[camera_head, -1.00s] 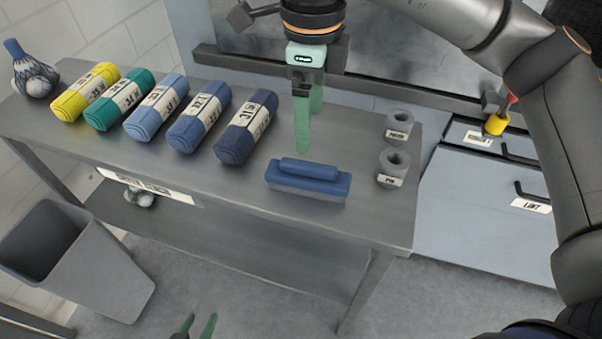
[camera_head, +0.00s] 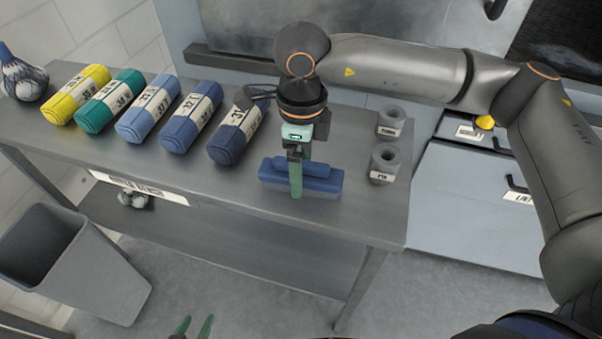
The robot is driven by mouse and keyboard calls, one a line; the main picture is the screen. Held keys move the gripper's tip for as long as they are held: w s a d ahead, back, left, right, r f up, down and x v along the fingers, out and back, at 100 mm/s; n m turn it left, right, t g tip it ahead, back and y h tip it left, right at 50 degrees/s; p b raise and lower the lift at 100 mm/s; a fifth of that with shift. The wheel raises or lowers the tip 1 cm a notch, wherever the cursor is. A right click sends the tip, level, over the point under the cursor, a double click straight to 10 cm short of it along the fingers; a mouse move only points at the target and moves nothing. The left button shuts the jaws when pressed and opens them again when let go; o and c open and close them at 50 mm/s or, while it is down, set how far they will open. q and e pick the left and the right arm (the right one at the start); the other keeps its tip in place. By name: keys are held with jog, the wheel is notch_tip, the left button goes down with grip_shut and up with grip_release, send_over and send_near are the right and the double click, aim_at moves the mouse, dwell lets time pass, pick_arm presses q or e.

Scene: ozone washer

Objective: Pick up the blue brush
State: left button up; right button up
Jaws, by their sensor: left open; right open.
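The blue brush (camera_head: 322,186) lies on the grey metal table, near its front edge, with its raised handle on top. My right gripper (camera_head: 296,180) points down over the brush. One green finger shows in front of the brush's left-middle part; the other finger is hidden, and I cannot tell whether either touches the brush. My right gripper is open. My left gripper (camera_head: 194,327) shows only as two green fingertips at the bottom edge, open and empty, well away from the brush and below the table.
Several rolled towels (camera_head: 190,117) lie in a row left of the brush on the table (camera_head: 225,185). Two grey rings (camera_head: 384,165) with labels stand to its right. A grey bin (camera_head: 85,265) stands on the floor at left. Cabinet drawers (camera_head: 470,210) are at right.

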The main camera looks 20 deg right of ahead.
grip_shut()
dwell(0.7)
